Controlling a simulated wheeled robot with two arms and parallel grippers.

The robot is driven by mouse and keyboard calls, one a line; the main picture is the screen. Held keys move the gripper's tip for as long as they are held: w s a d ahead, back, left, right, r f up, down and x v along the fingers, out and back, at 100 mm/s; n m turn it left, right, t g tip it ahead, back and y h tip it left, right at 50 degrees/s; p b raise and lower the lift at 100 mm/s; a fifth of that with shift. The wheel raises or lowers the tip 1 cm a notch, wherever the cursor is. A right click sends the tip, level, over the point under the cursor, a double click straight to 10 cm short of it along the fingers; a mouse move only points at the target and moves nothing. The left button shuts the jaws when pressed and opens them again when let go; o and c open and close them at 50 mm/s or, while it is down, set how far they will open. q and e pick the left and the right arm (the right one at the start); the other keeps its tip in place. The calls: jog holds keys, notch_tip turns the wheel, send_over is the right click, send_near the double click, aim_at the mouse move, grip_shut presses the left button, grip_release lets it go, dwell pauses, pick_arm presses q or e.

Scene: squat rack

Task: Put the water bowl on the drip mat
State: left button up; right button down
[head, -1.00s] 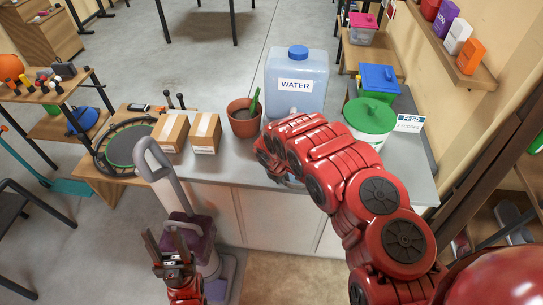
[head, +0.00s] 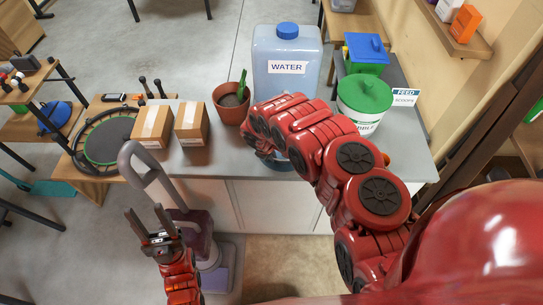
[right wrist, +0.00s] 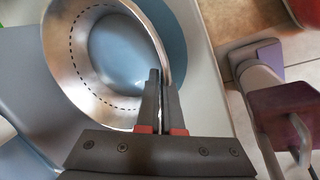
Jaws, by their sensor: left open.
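The water bowl (right wrist: 73,58) is a shiny metal bowl with a dashed line around its inner wall and a blue-looking inside. My right gripper (right wrist: 158,75) has its fingers close together on the bowl's near right rim. In the head view my right arm hides the bowl and the right gripper. A blue round surface, seemingly the drip mat (right wrist: 179,38), shows beyond the bowl's rim; a blue edge also shows under my right arm in the head view (head: 277,164). I cannot tell whether bowl and mat touch. My left gripper (head: 146,212) is open and empty, low before the counter.
On the grey counter stand a water jug (head: 287,85), a terracotta pot (head: 230,112), two cardboard boxes (head: 153,124) and a green-lidded feed bucket (head: 364,105). An upright vacuum cleaner (head: 195,222) stands before the counter, beside my left gripper.

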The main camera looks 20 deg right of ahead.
jog(key=c, duration=1.5)
grip_release()
jog(key=shift+f, duration=0.2)
jog(key=o, duration=0.4)
jog(key=shift+w, duration=0.1)
